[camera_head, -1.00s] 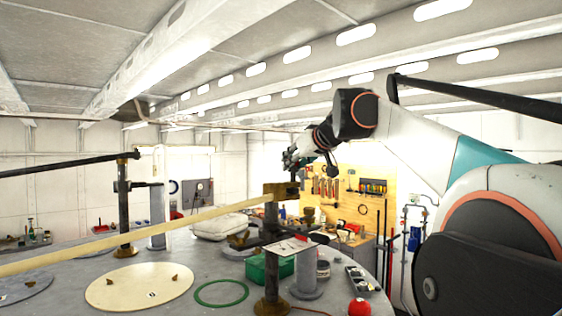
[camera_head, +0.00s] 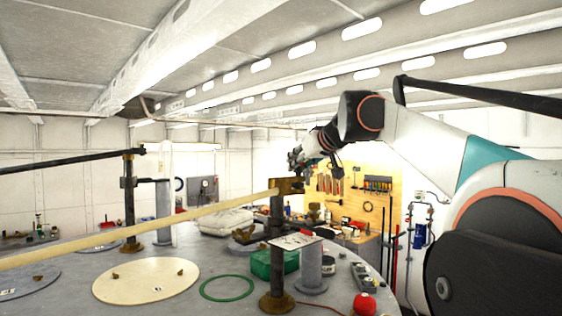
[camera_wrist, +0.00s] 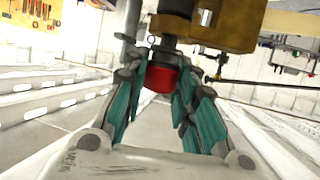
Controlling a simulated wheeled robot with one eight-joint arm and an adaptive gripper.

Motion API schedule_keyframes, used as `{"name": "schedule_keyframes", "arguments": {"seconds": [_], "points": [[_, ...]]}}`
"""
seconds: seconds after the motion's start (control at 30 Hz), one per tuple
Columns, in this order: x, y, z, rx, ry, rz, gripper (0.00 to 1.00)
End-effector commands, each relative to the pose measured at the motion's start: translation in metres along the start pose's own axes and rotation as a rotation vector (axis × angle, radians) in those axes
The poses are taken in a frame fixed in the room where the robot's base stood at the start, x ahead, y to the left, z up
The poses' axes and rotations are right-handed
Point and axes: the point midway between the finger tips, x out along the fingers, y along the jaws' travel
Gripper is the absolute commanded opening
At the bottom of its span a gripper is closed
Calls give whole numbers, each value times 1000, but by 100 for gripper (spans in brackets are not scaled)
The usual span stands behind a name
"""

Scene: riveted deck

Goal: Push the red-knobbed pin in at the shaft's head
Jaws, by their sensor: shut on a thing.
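The pin's red knob (camera_wrist: 162,77) shows in the wrist view between the teal fingers of my gripper (camera_wrist: 158,66). The fingers are shut on it from both sides. The knob sits close to a dark cylindrical part and a brass block (camera_wrist: 215,24); how deep the pin is cannot be seen. In the head view my gripper (camera_head: 297,160) is just above the brass head (camera_head: 290,185) on the dark upright post (camera_head: 277,228). A long pale shaft (camera_head: 130,231) runs from this head to the left edge. The pin is too small to make out there.
A black bar reaches a second post (camera_head: 129,205) at left. The grey round table bears a cream disc (camera_head: 145,281), green ring (camera_head: 227,288), green box (camera_head: 262,265), grey cylinder (camera_head: 311,270) and red ball (camera_head: 364,304). A tool board (camera_head: 350,205) stands behind.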

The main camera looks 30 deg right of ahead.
Motion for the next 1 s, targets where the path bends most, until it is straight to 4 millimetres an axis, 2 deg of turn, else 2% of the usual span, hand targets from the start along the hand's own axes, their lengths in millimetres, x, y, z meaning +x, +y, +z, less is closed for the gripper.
{"name": "schedule_keyframes", "arguments": {"seconds": [0.5, 0.53, 0.6, 0.63, 1.0], "points": [[4, 0, 9, 0, 0, 0, 5], [4, 0, 9, 0, 0, 0, 30], [3, 0, 8, 0, 0, 0, 46], [3, 0, 8, 0, 0, 0, 49], [3, 1, 7, 0, 0, 1, 49]]}}
